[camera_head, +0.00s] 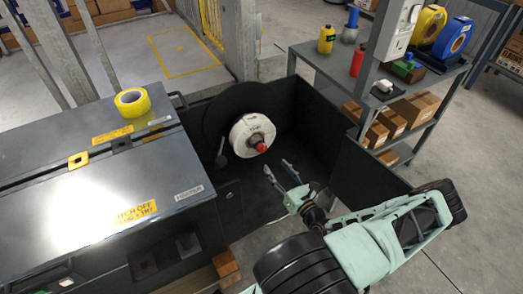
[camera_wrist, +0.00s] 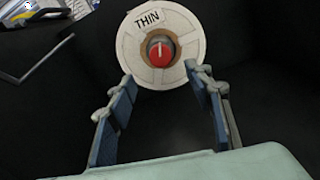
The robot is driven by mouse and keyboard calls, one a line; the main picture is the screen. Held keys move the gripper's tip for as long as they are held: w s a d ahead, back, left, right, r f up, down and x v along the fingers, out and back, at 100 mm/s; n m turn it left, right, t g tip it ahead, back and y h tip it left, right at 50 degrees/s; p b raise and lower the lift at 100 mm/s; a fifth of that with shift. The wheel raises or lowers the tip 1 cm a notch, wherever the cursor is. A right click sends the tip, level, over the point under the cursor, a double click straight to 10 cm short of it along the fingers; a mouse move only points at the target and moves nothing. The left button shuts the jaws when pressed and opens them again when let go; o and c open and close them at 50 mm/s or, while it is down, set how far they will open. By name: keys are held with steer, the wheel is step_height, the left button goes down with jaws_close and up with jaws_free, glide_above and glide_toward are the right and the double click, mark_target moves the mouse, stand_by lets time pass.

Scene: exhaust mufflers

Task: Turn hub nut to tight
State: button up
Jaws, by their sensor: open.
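The hub nut is a red knob (camera_head: 261,147) at the centre of a white roll (camera_head: 240,136), mounted in front of a dark round disc (camera_head: 215,120). In the wrist view the red nut (camera_wrist: 160,53) shows a pale line that stands about upright, and the white roll (camera_wrist: 130,55) around it carries the word THIN. My gripper (camera_head: 281,168) is open and empty, to the lower right of the nut and apart from it. In the wrist view the fingers of my gripper (camera_wrist: 160,75) stand wide apart below the nut, tips near the roll's lower edge.
A dark open bin wall (camera_head: 365,165) stands to the right of the roll. A metal cabinet (camera_head: 90,180) with a yellow tape roll (camera_head: 132,102) on top is at left. A shelf (camera_head: 335,68) with bottles and boxes stands behind at right. A small lever (camera_head: 222,150) hangs left of the roll.

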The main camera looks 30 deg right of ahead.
mark_target(263, 150)
steer(key=w, duration=0.3)
steer(key=w+b, duration=0.1)
steer(key=w, duration=0.3)
steer(key=w+b, duration=0.1)
steer(key=w, duration=0.2)
steer(key=shift+w+d, duration=0.3)
steer(key=c, duration=1.2)
